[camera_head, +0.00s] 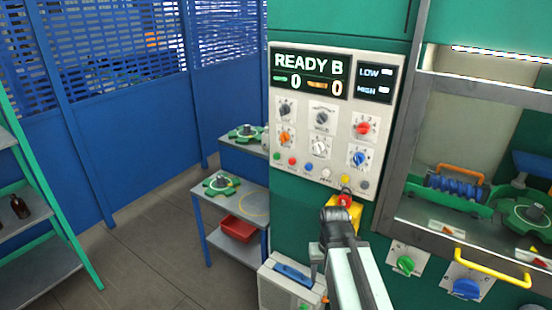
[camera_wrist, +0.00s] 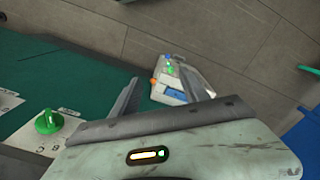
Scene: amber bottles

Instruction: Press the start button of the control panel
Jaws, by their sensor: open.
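The control panel (camera_head: 312,118) is a pale plate on a green cabinet, under a display (camera_head: 310,76) reading "READY B". Small coloured buttons run along its lower edge: green (camera_head: 276,156), red (camera_head: 291,160), blue (camera_head: 307,166), white, grey and yellow. Their labels are too small to read, so I cannot tell which is start. A red button on a yellow box (camera_head: 344,201) sits below. My gripper shows in the wrist view (camera_wrist: 163,80), open and empty, pointing down past the cabinet. In the head view my arm is below the panel, and its fingers cannot be made out.
A white box (camera_head: 276,289) with a blue part stands below the arm; it also shows between the fingers in the wrist view (camera_wrist: 182,80). A framed window with a yellow handle (camera_head: 490,266) is at right. A low table (camera_head: 252,205) and shelves (camera_head: 50,255) stand left.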

